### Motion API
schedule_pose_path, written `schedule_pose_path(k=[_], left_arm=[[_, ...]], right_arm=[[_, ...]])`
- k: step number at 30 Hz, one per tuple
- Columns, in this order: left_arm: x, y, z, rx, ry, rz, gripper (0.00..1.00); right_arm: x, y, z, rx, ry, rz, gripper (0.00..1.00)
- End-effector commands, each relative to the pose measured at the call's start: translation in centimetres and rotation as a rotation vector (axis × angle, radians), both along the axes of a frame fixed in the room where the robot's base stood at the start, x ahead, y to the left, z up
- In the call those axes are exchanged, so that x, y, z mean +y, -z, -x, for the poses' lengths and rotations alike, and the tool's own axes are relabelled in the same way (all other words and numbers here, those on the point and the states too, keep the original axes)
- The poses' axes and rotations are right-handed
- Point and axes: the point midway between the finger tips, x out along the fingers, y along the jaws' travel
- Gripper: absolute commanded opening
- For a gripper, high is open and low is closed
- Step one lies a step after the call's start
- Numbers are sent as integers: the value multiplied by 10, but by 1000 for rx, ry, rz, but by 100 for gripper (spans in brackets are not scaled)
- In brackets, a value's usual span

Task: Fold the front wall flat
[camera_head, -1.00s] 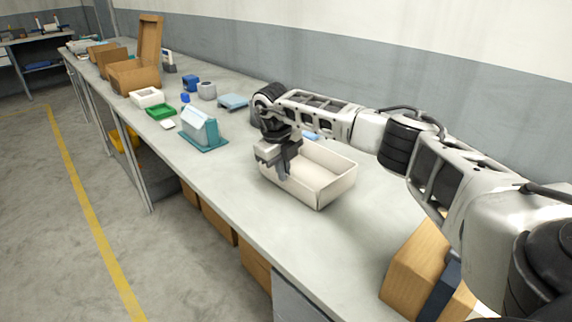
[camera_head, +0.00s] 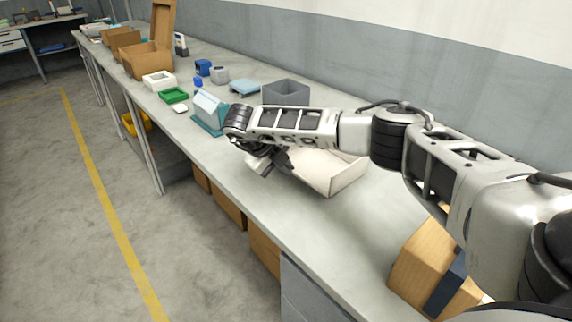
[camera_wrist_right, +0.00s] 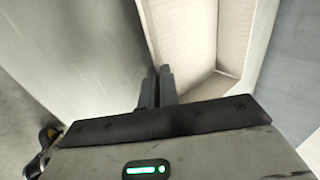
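A cream open-topped box (camera_head: 346,178) sits on the grey bench. My right forearm and gripper hide its left part. Its right end wall stands upright; the front wall is partly hidden, so its angle is hard to tell. My right gripper (camera_head: 262,168) is at the box's front-left side, tilted toward the bench's front edge. In the right wrist view my two dark fingers (camera_wrist_right: 158,88) are close together with nothing seen between them, right by the edge of a pale box panel (camera_wrist_right: 183,40). I cannot tell if they touch it. My left gripper is not in view.
A teal stand with a pale block (camera_head: 208,108) is left of the box. A grey bin (camera_head: 286,92) stands behind my forearm. A wooden block (camera_head: 422,258) lies at the near right. Small trays and cardboard boxes line the far bench.

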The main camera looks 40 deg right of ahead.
Motion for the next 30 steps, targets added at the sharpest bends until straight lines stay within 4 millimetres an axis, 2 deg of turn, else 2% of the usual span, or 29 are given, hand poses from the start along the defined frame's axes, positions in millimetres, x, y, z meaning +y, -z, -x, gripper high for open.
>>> schedule_pose_path(k=[7, 8, 10, 22, 26, 30], left_arm=[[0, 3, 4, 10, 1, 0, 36], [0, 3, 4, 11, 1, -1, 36], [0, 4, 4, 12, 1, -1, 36], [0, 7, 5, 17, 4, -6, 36], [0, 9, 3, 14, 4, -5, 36], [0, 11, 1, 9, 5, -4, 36]], right_arm=[[0, -1, 0, 0, 0, 0, 0], [0, 0, 0, 0, 0, 0, 6], [0, 0, 0, 0, 0, 0, 25], [4, -6, 0, 0, -1, -1, 25], [17, -22, 0, -3, -5, -2, 25], [36, -49, 2, -5, -3, -1, 25]])
